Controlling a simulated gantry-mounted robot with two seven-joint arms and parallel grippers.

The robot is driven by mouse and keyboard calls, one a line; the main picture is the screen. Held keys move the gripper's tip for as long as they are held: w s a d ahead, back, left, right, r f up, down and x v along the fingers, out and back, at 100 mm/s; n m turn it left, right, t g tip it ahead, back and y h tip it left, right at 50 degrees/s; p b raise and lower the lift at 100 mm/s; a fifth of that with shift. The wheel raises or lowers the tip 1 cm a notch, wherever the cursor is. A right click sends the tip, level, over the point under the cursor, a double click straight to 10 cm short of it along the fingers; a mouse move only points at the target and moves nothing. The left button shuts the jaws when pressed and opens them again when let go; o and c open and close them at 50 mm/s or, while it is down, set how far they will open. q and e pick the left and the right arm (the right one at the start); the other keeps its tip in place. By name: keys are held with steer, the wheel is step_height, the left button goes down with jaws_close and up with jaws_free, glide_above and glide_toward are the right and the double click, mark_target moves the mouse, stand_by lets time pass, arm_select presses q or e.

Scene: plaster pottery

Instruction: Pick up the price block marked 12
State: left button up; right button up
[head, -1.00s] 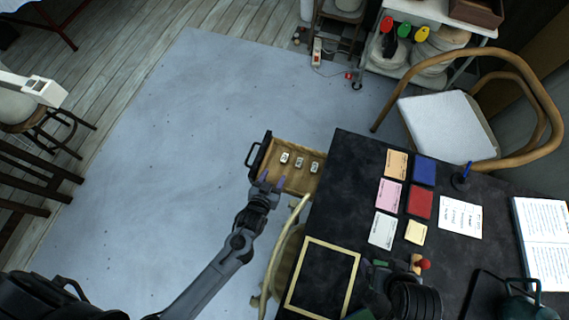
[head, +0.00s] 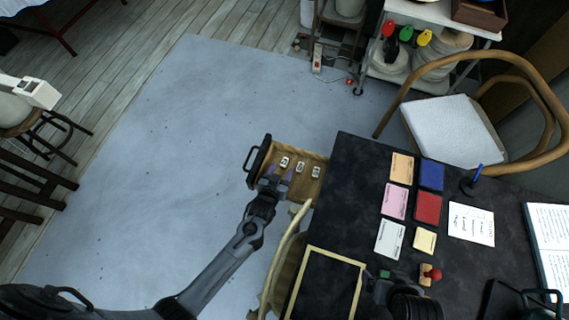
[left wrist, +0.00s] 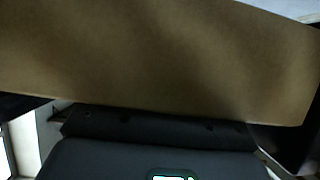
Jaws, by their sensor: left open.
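Three small white price blocks lie in a row in the open wooden drawer (head: 310,190): a left block (head: 284,161), a middle block (head: 300,166) and a right block (head: 316,171). Their dark markings are too small to read, so I cannot tell which is 12. My left gripper (head: 275,173) is open and empty, its fingers over the drawer's near left part, just below the left block in the picture. In the left wrist view a plain brown surface (left wrist: 160,60) fills most of the picture and no block shows.
The drawer's black handle (head: 251,159) is at its left end. The black desk (head: 350,190) stands to the right, with coloured cards and a framed panel (head: 325,285). A curved wooden chair part (head: 280,255) is close to my left arm. Grey floor is clear at left.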

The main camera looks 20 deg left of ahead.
mark_target(284, 164)
arm_select(q)
steer(key=shift+b+x, duration=0.45)
steer(key=shift+x, duration=1.45)
steer(key=shift+w+a+r, duration=0.1)
steer(key=shift+a+r, duration=0.1)
jaws_close()
steer(key=shift+r, duration=0.15)
